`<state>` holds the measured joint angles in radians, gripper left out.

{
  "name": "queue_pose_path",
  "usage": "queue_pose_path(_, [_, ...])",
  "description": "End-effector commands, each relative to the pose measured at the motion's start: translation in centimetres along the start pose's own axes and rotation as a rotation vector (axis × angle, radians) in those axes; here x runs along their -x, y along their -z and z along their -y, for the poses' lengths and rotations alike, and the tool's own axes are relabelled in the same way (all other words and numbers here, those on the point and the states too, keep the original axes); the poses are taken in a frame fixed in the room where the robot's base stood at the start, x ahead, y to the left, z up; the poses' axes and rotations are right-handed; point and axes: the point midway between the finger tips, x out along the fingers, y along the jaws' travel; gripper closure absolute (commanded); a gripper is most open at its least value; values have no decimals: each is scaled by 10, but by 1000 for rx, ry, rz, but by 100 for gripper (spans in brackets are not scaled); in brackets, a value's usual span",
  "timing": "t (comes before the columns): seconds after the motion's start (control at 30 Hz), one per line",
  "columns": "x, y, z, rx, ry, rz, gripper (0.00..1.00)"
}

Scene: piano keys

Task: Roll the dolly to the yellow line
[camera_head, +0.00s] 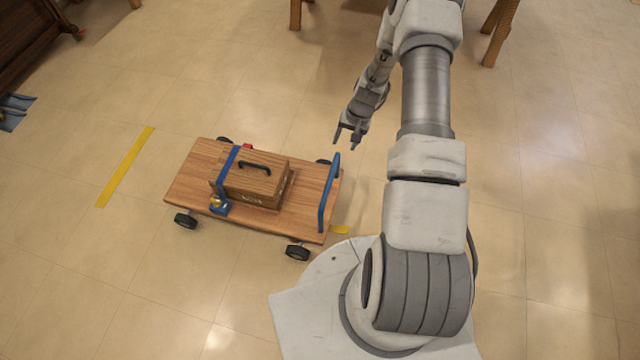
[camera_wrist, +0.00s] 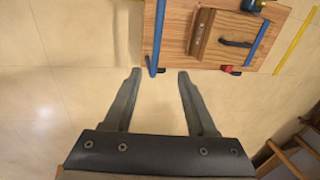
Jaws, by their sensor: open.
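The dolly (camera_head: 187,188) is a flat wooden platform on black wheels. A blue push handle (camera_head: 329,195) stands along its right end. The yellow line (camera_head: 125,167) is a strip on the floor, left of the dolly with a gap between; it also shows at the wrist view's right edge (camera_wrist: 296,40). My gripper (camera_head: 347,139) is open and empty, close to the far end of the handle. In the wrist view, the near end of the blue handle (camera_wrist: 157,35) appears just ahead of and between my fingertips (camera_wrist: 159,74); contact cannot be told.
A wooden box (camera_head: 252,184) with a black grip is strapped on the dolly by a blue strap (camera_head: 226,172). Wooden legs (camera_head: 500,35) stand at the back. Floor between dolly and line is clear.

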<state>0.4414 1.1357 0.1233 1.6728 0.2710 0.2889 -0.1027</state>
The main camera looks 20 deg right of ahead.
Motion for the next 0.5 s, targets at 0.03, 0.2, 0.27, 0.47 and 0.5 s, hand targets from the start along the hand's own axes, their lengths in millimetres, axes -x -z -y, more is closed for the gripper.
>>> queue_pose_path(0.03, [-19, -4, -8, -17, 0, 8, 43])
queue_pose_path(0.2, [-45, -10, -18, -44, 1, 17, 43])
queue_pose_path(0.27, [-49, -11, -19, -47, 1, 18, 43])
queue_pose_path(0.47, [-74, -12, -19, -47, 1, 20, 43])
queue_pose_path(0.5, [-82, -12, -20, -47, 1, 20, 43])
